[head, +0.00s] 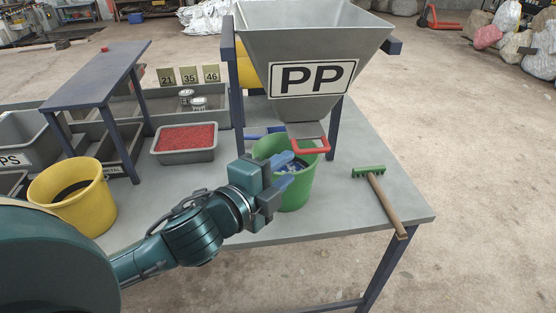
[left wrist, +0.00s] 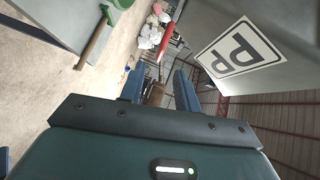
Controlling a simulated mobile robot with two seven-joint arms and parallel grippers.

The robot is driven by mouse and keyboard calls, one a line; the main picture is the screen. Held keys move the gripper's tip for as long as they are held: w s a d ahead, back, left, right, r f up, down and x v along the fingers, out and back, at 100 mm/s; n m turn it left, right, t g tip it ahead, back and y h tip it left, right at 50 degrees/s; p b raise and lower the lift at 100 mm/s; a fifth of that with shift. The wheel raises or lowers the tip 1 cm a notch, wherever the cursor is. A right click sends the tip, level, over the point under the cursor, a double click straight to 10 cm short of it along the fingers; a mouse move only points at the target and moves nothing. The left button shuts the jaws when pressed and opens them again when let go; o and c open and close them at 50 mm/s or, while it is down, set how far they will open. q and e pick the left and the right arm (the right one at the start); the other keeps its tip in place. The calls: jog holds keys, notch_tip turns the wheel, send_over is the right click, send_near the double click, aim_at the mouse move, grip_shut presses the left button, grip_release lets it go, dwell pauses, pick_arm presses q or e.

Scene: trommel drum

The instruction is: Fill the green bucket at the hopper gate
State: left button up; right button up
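The green bucket (head: 303,188) stands upright on the grey table under the hopper (head: 310,50), which is marked PP. Bluish bits show inside the bucket, but my gripper hides part of its mouth and side. A red handle (head: 312,146) sits at the hopper's outlet, just above the bucket, and a blue handle (head: 262,132) is behind it to the left. My left gripper (head: 290,169) is in front of the bucket, its blue fingers apart and near the rim. Whether they touch it is unclear. The fingers also show apart in the left wrist view (left wrist: 159,88). My right gripper is out of view.
A green-headed rake (head: 378,188) lies at the table's right edge. A tray of red granules (head: 185,157), a yellow bucket (head: 95,210) and a small raised bench (head: 95,75) are on the left. Hopper legs stand beside the bucket. Table between bucket and rake is clear.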

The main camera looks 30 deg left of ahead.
pick_arm(q)
jog(key=shift+s+a+p, duration=0.1)
jog(key=shift+s+p, duration=0.45)
jog(key=shift+s, duration=0.05)
jog(key=s+d+f+n+g, duration=0.1)
jog(key=s+f+n, duration=0.3)
jog(key=f, duration=0.5)
jog(key=s+d+f+n+g, duration=0.1)
jog(key=s+f+n+g, duration=0.2)
jog(key=f+n, duration=0.3)
jog(key=s+d+f+n+g, duration=0.1)
jog(key=s+f+n, duration=0.3)
jog(key=f, duration=1)
jog(key=shift+s+f+n+g, duration=0.3)
jog(key=shift+n+g, duration=0.2)
jog(key=shift+n, duration=0.5)
